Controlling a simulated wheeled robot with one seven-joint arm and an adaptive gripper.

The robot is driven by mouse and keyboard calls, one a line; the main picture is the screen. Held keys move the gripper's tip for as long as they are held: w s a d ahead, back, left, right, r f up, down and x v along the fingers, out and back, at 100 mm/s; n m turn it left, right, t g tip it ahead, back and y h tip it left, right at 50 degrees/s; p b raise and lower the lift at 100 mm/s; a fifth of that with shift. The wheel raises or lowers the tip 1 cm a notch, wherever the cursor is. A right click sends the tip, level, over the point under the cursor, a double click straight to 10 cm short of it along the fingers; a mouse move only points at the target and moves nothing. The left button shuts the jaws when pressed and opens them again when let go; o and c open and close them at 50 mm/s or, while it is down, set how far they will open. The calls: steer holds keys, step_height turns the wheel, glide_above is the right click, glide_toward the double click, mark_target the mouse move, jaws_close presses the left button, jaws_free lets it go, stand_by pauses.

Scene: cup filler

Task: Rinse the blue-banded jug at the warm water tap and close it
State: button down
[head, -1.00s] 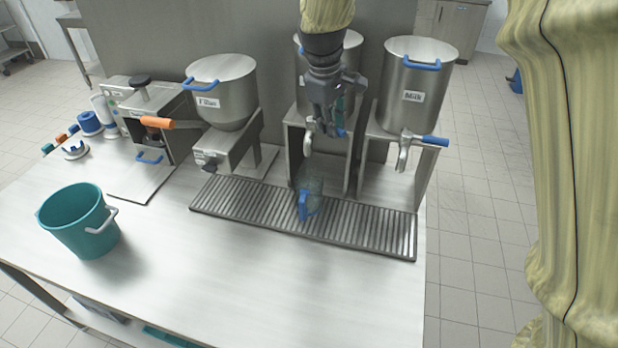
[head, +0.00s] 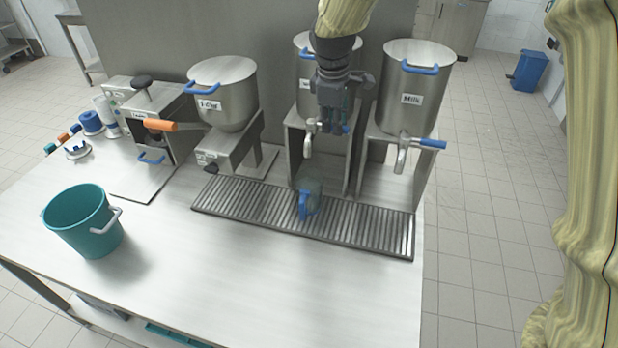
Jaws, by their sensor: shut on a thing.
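The jug (head: 309,198), clear with a blue handle and band, stands on the drip grate (head: 250,207) below the middle dispenser's spout (head: 308,138). The middle steel dispenser (head: 306,72) is partly hidden behind my gripper and its label is not readable. My gripper (head: 336,128) is shut at the blue lever of the middle tap, just right of the spout. The fingers hide most of the lever. No water stream is clearly visible, and the jug's inside is too small to read.
A steel dispenser with a blue-handled tap (head: 415,88) stands close on the right, labelled Milk. A hopper (head: 226,92) and an orange-handled machine (head: 160,126) stand left. A teal bucket (head: 82,222) sits front left. The front counter is clear.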

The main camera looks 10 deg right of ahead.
steer(key=shift+w+d+r+n+p, duration=0.15)
steer(key=shift+w+n+p, duration=0.2)
steer(key=shift+n+p, duration=0.3)
steer(key=shift+w+n, duration=0.15)
steer(key=shift+n, duration=0.1)
steer(key=c, duration=1.3)
jaws_free()
steer(key=shift+c, duration=0.2)
steer(key=shift+o, duration=0.5)
steer(key=shift+w+d, duration=0.1)
steer(key=shift+r, duration=0.1)
step_height(320, 180, up, 11)
steer(key=s, duration=0.2)
steer(key=shift+s+a+r, duration=0.2)
steer(key=shift+a, duration=0.15)
